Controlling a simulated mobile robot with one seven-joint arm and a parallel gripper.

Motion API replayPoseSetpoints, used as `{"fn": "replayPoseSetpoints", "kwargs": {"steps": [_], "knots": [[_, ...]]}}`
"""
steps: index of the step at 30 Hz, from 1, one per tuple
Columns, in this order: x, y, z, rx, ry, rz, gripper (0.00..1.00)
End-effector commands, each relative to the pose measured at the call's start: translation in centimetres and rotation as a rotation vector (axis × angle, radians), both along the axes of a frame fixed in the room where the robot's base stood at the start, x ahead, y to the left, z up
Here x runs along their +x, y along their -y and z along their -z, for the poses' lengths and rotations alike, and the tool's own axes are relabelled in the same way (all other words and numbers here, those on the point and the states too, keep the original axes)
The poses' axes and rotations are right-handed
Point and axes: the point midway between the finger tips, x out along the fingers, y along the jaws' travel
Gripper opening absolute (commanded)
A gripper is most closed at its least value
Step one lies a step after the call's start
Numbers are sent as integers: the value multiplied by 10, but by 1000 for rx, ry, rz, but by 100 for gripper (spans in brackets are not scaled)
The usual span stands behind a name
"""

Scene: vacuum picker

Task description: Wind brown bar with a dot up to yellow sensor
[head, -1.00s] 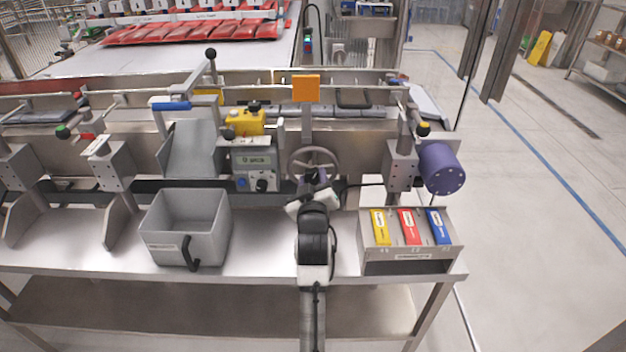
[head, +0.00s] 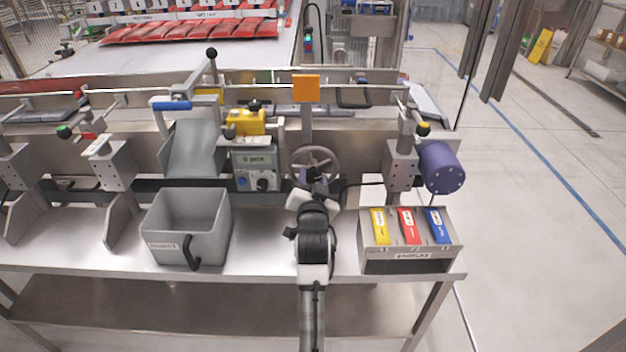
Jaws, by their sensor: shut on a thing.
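A grey handwheel (head: 315,160) sits at the middle of the machine front, below an orange plate (head: 306,88) on a post. My gripper (head: 314,180) is at the lower part of the wheel and shut on it; my wrist partly hides the fingers and the grip. A yellow sensor block (head: 246,122) with a dark knob on top is left of the wheel, above a grey control box (head: 255,165). I cannot make out a brown bar with a dot, nor its height relative to the sensor.
A grey bin (head: 187,228) with a black handle stands left of my arm on the steel bench. A sample box (head: 410,262) with yellow, red and blue packs stands to the right. A purple cylinder (head: 441,168) juts out above it.

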Motion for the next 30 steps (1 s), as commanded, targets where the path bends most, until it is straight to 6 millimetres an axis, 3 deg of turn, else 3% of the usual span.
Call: {"fn": "replayPoseSetpoints", "kwargs": {"steps": [21, 30], "knots": [[0, 0, 0, 671, 0, 0, 17], [0, -1, 0, 882, -1, 0, 17]]}}
